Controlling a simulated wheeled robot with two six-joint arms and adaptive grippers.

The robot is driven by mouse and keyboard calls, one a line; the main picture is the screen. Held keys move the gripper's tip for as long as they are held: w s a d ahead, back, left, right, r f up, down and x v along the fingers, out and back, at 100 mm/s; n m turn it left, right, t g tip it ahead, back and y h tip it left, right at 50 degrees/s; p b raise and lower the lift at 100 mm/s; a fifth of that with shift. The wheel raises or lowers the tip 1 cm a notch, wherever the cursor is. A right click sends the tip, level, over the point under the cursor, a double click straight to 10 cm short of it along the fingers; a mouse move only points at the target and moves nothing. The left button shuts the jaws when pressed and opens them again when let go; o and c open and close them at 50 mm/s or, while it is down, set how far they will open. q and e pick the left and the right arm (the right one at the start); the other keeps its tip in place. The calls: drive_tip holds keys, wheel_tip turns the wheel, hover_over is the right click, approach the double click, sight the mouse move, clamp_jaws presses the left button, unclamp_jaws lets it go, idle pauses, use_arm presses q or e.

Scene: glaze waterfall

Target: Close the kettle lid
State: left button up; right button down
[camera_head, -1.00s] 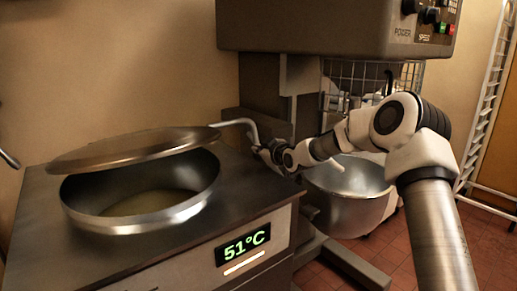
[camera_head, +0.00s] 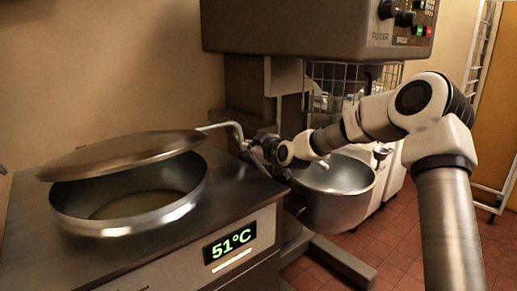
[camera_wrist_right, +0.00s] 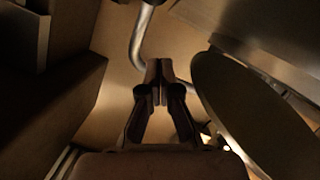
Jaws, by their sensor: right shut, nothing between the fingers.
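The kettle (camera_head: 128,220) is a round steel pan set into a metal counter at left, with yellowish liquid inside. Its lid (camera_head: 120,155) is partly open, tilted above the rim with a gap at the front. A bent metal handle (camera_head: 222,126) runs from the lid's right side toward my right gripper (camera_head: 250,148). That gripper is shut and empty beside the handle's lower end; contact cannot be told. In the right wrist view, the shut fingers (camera_wrist_right: 160,78) point toward the bent handle (camera_wrist_right: 140,38), and a dark disc, apparently the lid, is at right. My left gripper is not in view.
The counter front has a display (camera_head: 230,243) reading 51°C. A large mixer (camera_head: 300,30) overhangs the back, with a steel mixing bowl (camera_head: 338,195) below it, close to my right arm. A rack stands at far right. The red tile floor (camera_head: 405,225) shows bare patches.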

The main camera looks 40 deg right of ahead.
drive_tip(key=v, duration=0.3)
drive_tip(key=shift+s+d+f, duration=0.15)
drive_tip(key=shift+s+f, duration=0.25)
drive_tip(key=shift+s+r, duration=0.1)
drive_tip(key=shift+s, duration=0.1)
drive_tip(key=w+a+r+g+y+p, duration=0.2)
drive_tip(key=a+r+g+p, duration=0.1)
drive_tip(key=a+r+p, duration=0.7)
drive_tip(key=s+a+r+m+g+p, duration=0.2)
drive_tip(key=s+a+r+g+p, duration=0.15)
drive_tip(key=a+r+p, duration=0.6)
drive_tip(key=m+g+p, duration=0.2)
drive_tip(key=g+p, duration=0.1)
hover_over(144, 156)
drive_tip(key=shift+h, duration=0.4)
drive_tip(key=f, duration=0.5)
drive_tip(key=shift+s+a+f, duration=0.1)
drive_tip(key=shift+s+f, duration=0.25)
drive_tip(key=shift+s, duration=0.05)
drive_tip(key=f, duration=0.3)
drive_tip(key=shift+s+d, duration=0.2)
drive_tip(key=shift+s, duration=0.05)
drive_tip(key=shift+s+a+f, duration=0.1)
drive_tip(key=shift+s+f, duration=0.15)
drive_tip(key=shift+f, duration=0.2)
